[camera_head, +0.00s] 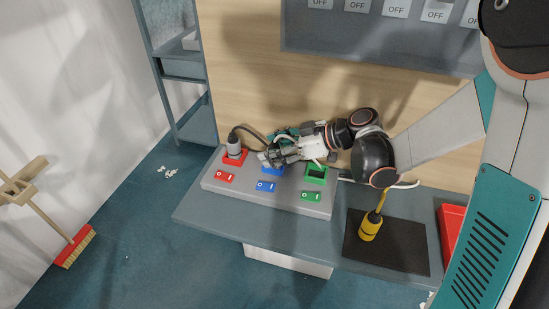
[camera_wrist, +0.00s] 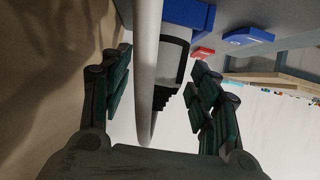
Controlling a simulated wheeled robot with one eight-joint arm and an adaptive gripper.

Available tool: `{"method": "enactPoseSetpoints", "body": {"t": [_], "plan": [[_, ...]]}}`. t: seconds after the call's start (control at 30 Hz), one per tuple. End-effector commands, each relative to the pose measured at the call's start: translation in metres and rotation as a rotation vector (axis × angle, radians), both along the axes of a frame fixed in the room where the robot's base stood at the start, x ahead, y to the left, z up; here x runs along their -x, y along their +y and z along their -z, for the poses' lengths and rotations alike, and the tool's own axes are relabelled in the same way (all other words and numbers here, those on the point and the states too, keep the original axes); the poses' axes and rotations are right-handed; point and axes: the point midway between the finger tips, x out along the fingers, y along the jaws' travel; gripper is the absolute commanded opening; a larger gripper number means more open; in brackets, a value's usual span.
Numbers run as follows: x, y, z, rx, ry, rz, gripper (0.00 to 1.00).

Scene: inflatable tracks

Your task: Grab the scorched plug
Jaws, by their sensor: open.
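In the wrist view, a light grey plug with black parts (camera_wrist: 172,68) sits at a blue socket (camera_wrist: 190,14). It is between the spread fingers of my gripper (camera_wrist: 160,64), with a gap visible on the right. A pale cable (camera_wrist: 147,70) passes in front of it. In the head view, my gripper (camera_head: 266,157) is at the blue socket (camera_head: 273,170) and mostly hides the plug there. A grey plug (camera_head: 234,146) stands upright in the red socket (camera_head: 236,158), left of my gripper. I cannot make out scorch marks on either plug.
The grey socket panel (camera_head: 240,190) also has a green socket (camera_head: 316,174) and a row of switches. A wooden wall rises behind the bench. A broom (camera_head: 73,247) leans at left.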

Motion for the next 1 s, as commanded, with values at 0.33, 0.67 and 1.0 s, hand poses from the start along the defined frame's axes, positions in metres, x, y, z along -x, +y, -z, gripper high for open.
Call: {"method": "enactPoseSetpoints", "body": {"t": [0.33,0.67,1.0], "plan": [[0.0,0.0,0.0,0.0,0.0,0.0,0.06],[0.0,0.0,-0.009,0.0,0.0,0.0,0.06],[0.0,0.0,-0.072,0.0,0.0,0.0,0.06]]}}
